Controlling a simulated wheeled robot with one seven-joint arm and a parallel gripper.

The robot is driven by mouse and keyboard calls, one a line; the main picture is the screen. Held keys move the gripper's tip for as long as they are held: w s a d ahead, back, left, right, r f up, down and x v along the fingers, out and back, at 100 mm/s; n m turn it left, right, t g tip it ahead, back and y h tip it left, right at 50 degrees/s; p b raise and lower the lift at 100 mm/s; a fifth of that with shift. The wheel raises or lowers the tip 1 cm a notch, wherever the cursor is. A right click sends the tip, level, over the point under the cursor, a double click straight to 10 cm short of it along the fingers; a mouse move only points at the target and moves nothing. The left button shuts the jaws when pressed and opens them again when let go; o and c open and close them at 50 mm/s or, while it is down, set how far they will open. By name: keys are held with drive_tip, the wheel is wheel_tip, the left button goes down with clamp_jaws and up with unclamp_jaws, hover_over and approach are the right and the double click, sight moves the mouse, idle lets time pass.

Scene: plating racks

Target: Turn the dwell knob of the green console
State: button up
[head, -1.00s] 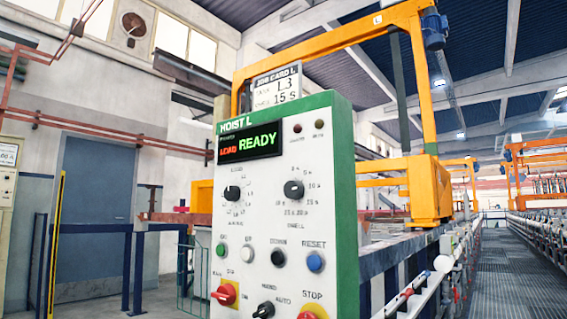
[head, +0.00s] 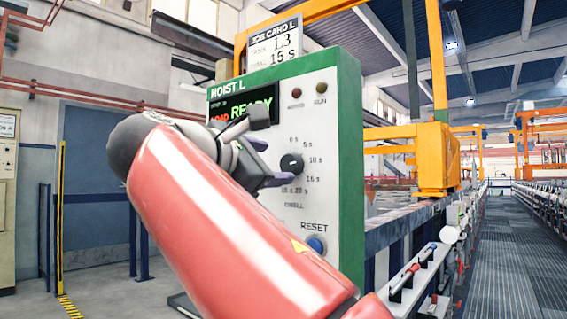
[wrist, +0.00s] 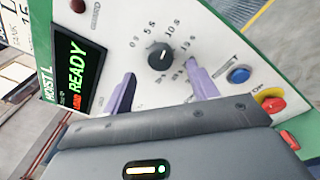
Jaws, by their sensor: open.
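The green console (head: 352,170) stands in the middle of the head view, with a white face and a green rim. Its black dwell knob (head: 291,164) shows just right of my gripper (head: 272,163). In the wrist view the dwell knob (wrist: 160,57) sits ahead of and between the two purple fingers of my gripper (wrist: 163,85), inside a ring of seconds marks. The fingers are open, with nothing between their tips; whether they touch the face I cannot tell. My red arm hides the console's left and lower controls in the head view. The display reads LOAD READY.
A blue RESET button (wrist: 238,75) and a red stop button (wrist: 272,104) on yellow lie right of the knob in the wrist view. A job card (head: 274,45) reading L3, 15 s stands on top of the console. A walkway (head: 490,250) runs along the right.

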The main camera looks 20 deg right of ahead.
sight(289, 164)
drive_tip(key=x, duration=0.5)
drive_tip(key=c, duration=1)
